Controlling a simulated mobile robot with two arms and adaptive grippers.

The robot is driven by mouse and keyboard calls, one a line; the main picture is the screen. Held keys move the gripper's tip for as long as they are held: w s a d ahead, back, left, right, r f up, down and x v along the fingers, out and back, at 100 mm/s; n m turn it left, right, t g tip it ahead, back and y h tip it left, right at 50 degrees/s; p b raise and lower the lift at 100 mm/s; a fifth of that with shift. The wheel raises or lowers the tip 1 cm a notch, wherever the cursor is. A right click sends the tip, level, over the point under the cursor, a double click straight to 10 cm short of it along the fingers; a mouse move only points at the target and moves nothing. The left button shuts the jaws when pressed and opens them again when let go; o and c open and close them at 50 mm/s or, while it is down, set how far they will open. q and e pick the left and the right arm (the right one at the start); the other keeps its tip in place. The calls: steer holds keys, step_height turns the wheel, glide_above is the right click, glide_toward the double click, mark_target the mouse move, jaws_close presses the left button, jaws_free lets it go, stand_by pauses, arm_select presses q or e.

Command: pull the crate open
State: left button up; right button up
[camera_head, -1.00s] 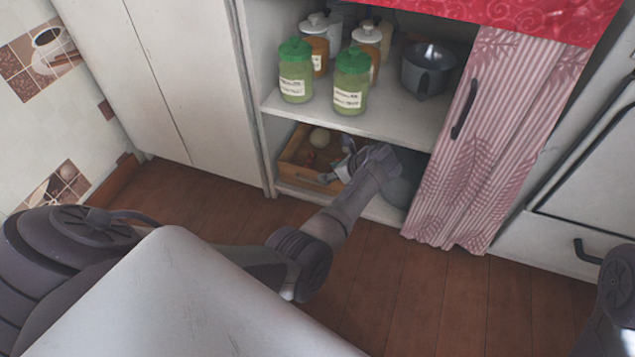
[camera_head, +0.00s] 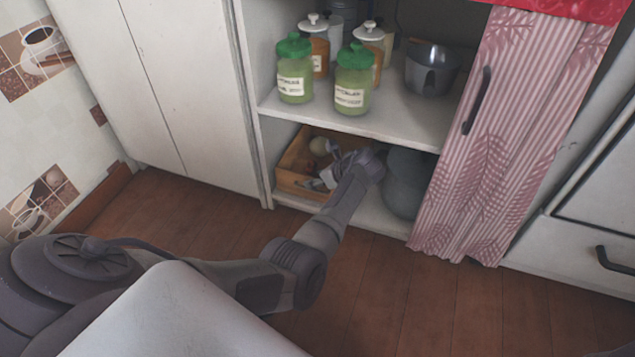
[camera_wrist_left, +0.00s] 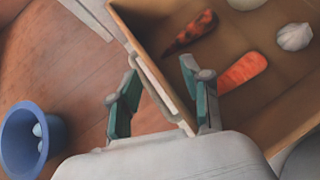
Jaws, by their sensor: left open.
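The wooden crate (camera_head: 292,181) sits on the low shelf of the open cupboard. In the left wrist view its wall (camera_wrist_left: 250,105) and a paler bar (camera_wrist_left: 150,75) along its near side are close up. Orange-red carrots (camera_wrist_left: 240,73) and a white bulb (camera_wrist_left: 294,37) lie in it. My left gripper (camera_head: 328,177) is at the crate's front, partly hidden by my own arm. In the wrist view the left gripper (camera_wrist_left: 161,100) is open, with the pale bar running between its fingers. Contact cannot be told. My right gripper is out of view.
A grey pot (camera_head: 404,185) stands right of the crate. Green-lidded jars (camera_head: 352,80) and a metal pot (camera_head: 431,70) stand on the shelf above. A striped curtain (camera_head: 490,160) hangs at the right. A blue bucket (camera_wrist_left: 22,125) is on the floor. The wooden floor (camera_head: 390,290) before the cupboard is clear.

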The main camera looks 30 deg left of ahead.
arm_select(q)
jaws_close()
stand_by(0.3)
